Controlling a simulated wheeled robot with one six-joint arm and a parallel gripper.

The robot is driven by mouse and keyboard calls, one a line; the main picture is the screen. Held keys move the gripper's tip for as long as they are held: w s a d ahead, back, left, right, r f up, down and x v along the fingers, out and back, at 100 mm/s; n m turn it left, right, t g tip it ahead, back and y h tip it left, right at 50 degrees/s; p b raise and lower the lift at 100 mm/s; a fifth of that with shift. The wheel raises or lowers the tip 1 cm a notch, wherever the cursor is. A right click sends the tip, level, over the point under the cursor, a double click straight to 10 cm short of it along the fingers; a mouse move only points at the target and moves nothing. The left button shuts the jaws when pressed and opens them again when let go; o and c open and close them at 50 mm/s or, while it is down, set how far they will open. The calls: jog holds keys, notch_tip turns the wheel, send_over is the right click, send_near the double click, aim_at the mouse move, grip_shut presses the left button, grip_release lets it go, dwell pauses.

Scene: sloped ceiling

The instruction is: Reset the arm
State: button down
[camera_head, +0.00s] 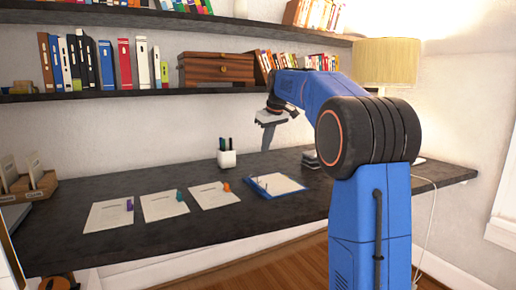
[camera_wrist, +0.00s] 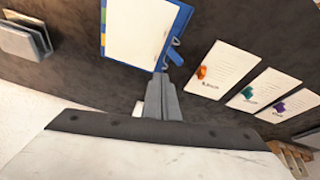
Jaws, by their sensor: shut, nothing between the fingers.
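My blue arm stands at the right of the head view, bent over the dark desk (camera_head: 290,205). My gripper (camera_head: 264,150) hangs above the back of the desk, empty, with its fingers together. In the wrist view my gripper (camera_wrist: 162,78) shows as two grey fingers pressed side by side. A blue clipboard (camera_head: 274,186) with white paper lies on the desk below and in front of the gripper. In the wrist view the clipboard (camera_wrist: 140,30) appears just beyond the fingertips, and the gripper does not seem to hold it.
Three white sheets (camera_head: 163,205) with small coloured items lie left of the clipboard. A white pen cup (camera_head: 227,158) stands near the wall. A shelf (camera_head: 140,94) with books and a wooden box (camera_head: 218,69) runs above. A lamp (camera_head: 386,62) stands behind my arm.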

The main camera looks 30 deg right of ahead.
jog(key=s+a+f+m, duration=0.15)
jog(key=s+a, duration=0.25)
jog(key=s, duration=0.4)
jog(key=s+a+f, duration=0.3)
jog(key=s+a, duration=0.1)
jog(key=s, duration=0.5)
jog(key=s+a+f, duration=0.2)
jog(key=s+a, duration=0.2)
jog(key=s, duration=0.4)
jog(key=s+a+f, duration=0.2)
jog(key=s+f, duration=0.7)
jog(key=s, duration=0.2)
jog(key=s+a+f+m, duration=0.1)
jog(key=s+a+f, duration=0.1)
jog(key=s+f, duration=0.7)
jog(key=shift+s+a, duration=0.4)
jog(key=shift+s, duration=0.55)
